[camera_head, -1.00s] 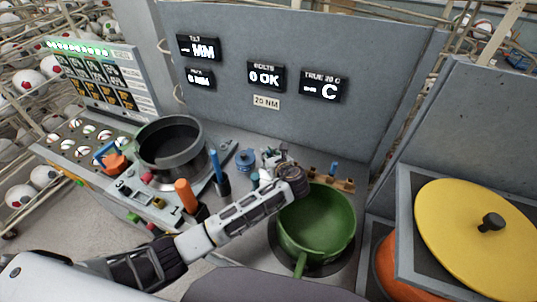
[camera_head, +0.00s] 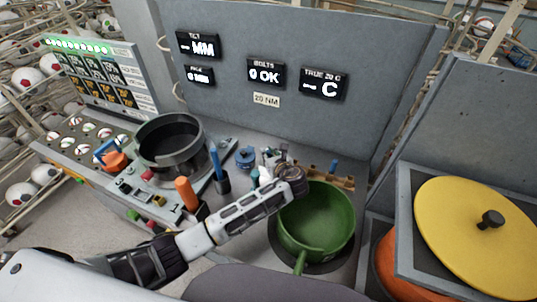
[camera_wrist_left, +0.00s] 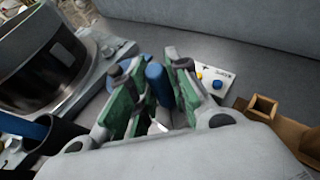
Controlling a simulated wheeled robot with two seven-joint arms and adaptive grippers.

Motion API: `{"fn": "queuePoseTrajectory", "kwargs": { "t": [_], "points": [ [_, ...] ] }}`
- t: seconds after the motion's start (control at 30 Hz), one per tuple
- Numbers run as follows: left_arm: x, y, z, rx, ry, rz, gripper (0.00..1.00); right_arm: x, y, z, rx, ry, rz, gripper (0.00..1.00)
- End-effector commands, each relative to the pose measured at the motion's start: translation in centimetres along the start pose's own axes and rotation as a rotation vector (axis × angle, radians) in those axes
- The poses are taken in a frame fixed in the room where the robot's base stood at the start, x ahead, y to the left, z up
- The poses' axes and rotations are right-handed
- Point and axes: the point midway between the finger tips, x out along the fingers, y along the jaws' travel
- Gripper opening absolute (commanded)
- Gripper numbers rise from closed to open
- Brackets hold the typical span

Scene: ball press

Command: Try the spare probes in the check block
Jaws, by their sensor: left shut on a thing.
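My left gripper (camera_head: 268,168) is at the back of the bench, just beyond the green pot. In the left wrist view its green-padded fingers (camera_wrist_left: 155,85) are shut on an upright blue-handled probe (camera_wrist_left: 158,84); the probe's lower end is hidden. A white block with yellow and blue dots (camera_wrist_left: 212,78), possibly the check block, lies just behind and right of the fingers. A wooden rack (camera_head: 345,183) stands right of the gripper with another blue probe (camera_head: 333,167) in it. An empty square socket of the rack (camera_wrist_left: 262,108) shows in the left wrist view. My right gripper is not in view.
A green pot (camera_head: 316,222) sits right below the gripper. A dark press cylinder (camera_head: 172,145), an orange-handled tool (camera_head: 186,194) and a blue-handled tool in a cup (camera_head: 217,165) stand left. A blue spool (camera_head: 245,157) is behind. A grey panel (camera_head: 300,50) closes the back.

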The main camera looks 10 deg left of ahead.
Motion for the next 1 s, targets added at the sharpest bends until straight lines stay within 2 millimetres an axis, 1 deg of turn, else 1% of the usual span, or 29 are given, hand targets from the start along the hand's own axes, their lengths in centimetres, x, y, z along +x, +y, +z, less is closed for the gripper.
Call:
{"fn": "queuePoseTrajectory", "kwargs": {
  "t": [0.4, 0.43, 0.6, 0.63, 0.83, 1.0],
  "points": [
    [0.29, 0.02, -0.77, 0.002, 0.001, 0.001, 0.0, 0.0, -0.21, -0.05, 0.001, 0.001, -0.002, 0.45],
    [0.29, 0.02, -0.79, 0.002, 0.002, 0.001, 0.2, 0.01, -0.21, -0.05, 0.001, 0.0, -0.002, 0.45],
    [0.29, 0.03, -0.77, 0.002, 0.001, 0.001, 0.42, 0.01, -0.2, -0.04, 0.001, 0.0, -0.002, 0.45],
    [0.29, 0.03, -0.75, 0.002, 0.001, 0.001, 0.44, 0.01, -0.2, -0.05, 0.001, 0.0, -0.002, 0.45],
    [0.29, 0.02, -0.7, 0.001, 0.0, 0.001, 0.44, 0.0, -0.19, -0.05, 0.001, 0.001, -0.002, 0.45],
    [0.25, 0.02, -0.57, 0.001, 0.0, 0.001, 0.44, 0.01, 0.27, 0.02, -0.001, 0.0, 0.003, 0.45]
  ]
}}
